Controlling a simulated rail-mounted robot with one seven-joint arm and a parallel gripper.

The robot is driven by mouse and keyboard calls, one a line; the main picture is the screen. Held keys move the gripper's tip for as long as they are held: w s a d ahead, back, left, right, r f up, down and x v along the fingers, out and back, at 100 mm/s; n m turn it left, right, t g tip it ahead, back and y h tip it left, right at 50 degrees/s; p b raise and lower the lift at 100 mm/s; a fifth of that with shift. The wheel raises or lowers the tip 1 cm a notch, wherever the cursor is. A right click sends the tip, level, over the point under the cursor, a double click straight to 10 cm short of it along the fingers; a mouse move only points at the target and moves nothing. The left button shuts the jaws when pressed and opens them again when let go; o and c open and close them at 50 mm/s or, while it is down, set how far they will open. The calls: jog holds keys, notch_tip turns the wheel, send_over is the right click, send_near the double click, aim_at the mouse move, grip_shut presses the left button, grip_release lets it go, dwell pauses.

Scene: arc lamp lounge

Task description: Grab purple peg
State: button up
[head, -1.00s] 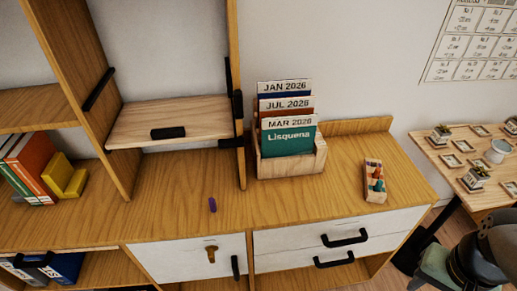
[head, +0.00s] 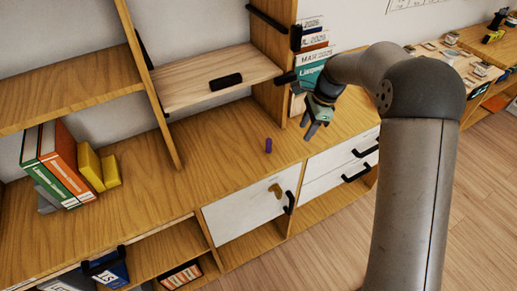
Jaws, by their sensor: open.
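The purple peg (head: 268,146) is small and stands on the wooden cabinet top, near its front edge and below the open flap shelf. Nothing touches it. My gripper (head: 316,130) is above the cabinet top to the right of the peg, pointing down. Its jaws are open and hold nothing that I can see. My arm reaches in from the right and hides part of the cabinet top and the card holder behind it.
The flap shelf (head: 215,80) with a black handle juts out behind the peg. An upright panel (head: 150,85) stands left of it. Binders (head: 62,165) and yellow bookends (head: 98,168) stand at the left. The cabinet top (head: 225,160) around the peg is clear.

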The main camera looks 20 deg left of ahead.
jog(key=p, duration=0.2)
send_near(269, 140)
jog(key=x, duration=0.5)
jog(key=shift+w+d, duration=0.1)
jog(key=shift+w, duration=0.05)
jog(key=x, duration=0.5)
jog(key=shift+f, duration=0.15)
grip_shut()
